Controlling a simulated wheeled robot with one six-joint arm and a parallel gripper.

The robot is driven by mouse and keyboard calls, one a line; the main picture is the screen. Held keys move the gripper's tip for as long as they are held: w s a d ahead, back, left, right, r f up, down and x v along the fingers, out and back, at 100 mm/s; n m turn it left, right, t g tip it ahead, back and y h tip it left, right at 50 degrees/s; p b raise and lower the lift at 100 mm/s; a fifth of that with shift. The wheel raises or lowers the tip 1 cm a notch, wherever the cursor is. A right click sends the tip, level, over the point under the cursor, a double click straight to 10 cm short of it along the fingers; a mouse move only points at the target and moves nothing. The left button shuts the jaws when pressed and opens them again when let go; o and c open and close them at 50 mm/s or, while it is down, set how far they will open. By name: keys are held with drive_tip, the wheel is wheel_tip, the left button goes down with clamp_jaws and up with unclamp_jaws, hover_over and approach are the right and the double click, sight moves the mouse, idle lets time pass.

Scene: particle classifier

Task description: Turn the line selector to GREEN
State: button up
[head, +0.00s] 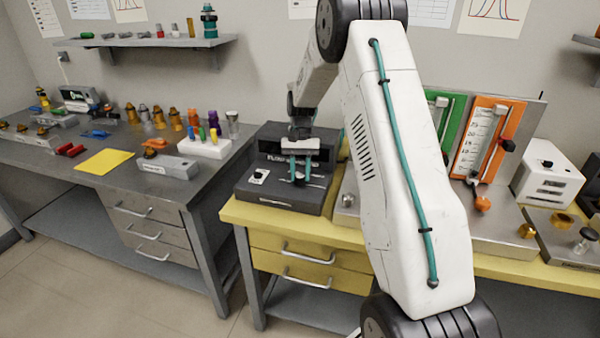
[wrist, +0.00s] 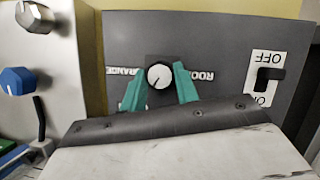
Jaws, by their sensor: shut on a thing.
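My gripper (wrist: 160,80) has teal fingers, shut on a small white round knob (wrist: 159,74) with a dark pointer mark, one finger on each side. The knob is on the dark grey top of a box, with partly hidden lettering around it that reads "ROOM" on the right and ends in "RANCE" on the left. No GREEN label is readable. In the head view my gripper (head: 299,172) reaches down over this grey box (head: 260,196), and the fingers hide the knob. I cannot tell which control is the line selector.
A black switch (wrist: 268,78) on a white OFF plate is on the same box. A silver panel with a blue knob (wrist: 17,81) stands beside it. Green (head: 450,125) and orange (head: 487,140) panels stand right of my arm. A grey bench (head: 95,190) with small parts is at left.

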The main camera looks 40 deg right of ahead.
drive_tip(key=shift+w, duration=0.1)
drive_tip(key=o, duration=1)
drive_tip(key=shift+c, duration=0.2)
drive_tip(key=v, duration=0.8)
